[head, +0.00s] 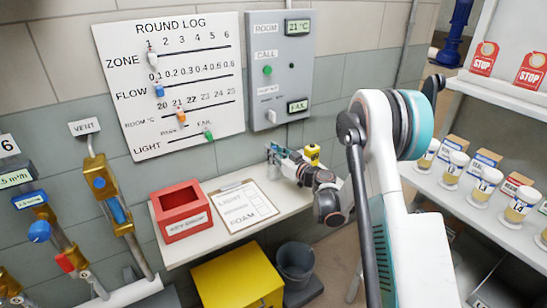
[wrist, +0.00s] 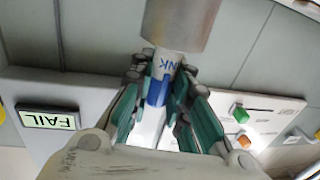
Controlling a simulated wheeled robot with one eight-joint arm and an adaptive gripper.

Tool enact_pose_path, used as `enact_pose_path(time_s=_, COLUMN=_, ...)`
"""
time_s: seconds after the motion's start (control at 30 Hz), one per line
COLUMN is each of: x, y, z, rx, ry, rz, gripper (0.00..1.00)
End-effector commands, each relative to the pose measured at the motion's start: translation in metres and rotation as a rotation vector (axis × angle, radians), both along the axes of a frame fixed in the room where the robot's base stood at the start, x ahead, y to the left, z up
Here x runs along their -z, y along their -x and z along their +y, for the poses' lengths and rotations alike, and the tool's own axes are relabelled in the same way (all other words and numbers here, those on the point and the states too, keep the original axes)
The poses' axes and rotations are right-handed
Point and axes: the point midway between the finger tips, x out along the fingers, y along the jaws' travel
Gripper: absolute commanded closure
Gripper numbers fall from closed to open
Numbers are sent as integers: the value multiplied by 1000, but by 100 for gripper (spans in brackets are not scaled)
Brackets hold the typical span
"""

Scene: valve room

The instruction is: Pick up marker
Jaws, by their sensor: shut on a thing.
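In the wrist view, my gripper (wrist: 160,82) is shut on the marker (wrist: 157,92), its fingers on both sides of the blue part. The marker also has a pale part with blue letters, partly readable as "NK". A grey cylinder (wrist: 180,22) lies at its far end; whether the marker stands in it cannot be told. In the head view, my gripper (head: 279,153) is above the back of the white shelf, near the wall. The marker cannot be made out there.
On the white shelf (head: 222,238), a red box (head: 183,222) and a clipboard (head: 243,207) stand left of my gripper. A yellow box (head: 240,278) and a grey bin (head: 296,262) are below. The control panel (head: 279,68) is on the wall above. Right shelves hold several jars.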

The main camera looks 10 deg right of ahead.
Motion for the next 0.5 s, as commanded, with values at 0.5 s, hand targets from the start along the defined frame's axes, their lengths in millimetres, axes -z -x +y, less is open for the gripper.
enact_pose_path(time_s=0.5, x=-53, y=4, z=-1, rx=0, ry=0, rz=0, gripper=97)
